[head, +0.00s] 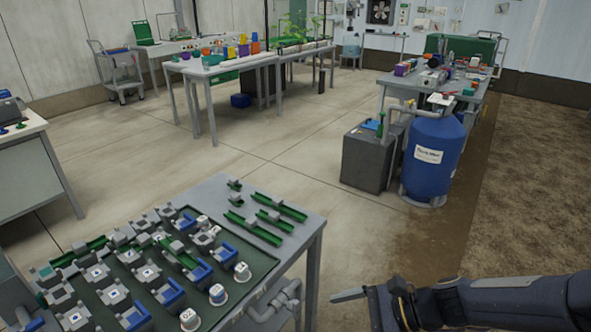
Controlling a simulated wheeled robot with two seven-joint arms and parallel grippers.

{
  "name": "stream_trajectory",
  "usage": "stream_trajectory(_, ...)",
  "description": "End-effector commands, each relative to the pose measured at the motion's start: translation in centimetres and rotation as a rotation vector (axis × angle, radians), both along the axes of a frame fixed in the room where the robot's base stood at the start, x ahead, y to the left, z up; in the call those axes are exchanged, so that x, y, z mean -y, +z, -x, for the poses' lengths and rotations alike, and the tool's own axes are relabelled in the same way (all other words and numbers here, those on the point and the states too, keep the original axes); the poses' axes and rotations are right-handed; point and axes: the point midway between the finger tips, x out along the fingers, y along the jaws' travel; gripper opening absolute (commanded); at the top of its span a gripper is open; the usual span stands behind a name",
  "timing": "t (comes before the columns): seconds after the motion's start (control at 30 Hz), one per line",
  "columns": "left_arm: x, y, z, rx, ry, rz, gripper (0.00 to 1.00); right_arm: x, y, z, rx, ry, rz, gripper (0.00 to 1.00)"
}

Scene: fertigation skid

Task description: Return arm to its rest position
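My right arm comes in from the lower right edge, and its dark gripper (345,295) points left over the floor. It is to the right of the front table and apart from its top. I see no object at its fingertips, but the fingers overlap from this angle, so I cannot tell whether they are open or shut. My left gripper is not in view.
The front table (306,217) carries a dark green board with several grey, blue and white fittings and green rails. Grey pipes (272,304) stick out on its right side. A blue tank (437,143) and a grey box (366,160) stand beyond. Open floor (290,150) lies between.

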Motion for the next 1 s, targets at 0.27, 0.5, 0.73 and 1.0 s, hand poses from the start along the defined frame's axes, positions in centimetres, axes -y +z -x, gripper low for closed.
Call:
stream_trajectory(0.27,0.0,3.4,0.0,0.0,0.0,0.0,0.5,4.7,7.8,7.3,0.665,0.433,0.485,0.95)
stream_trajectory(0.5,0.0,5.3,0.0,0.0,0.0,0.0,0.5,9.0,11.1,11.7,1.066,0.741,0.849,0.95)
stream_trajectory(0.73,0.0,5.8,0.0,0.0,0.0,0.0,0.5,10.9,11.9,13.1,1.2,0.865,1.002,0.95)
stream_trajectory(1.0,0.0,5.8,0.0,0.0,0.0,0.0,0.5,10.9,11.9,13.2,1.204,0.869,1.006,0.95)
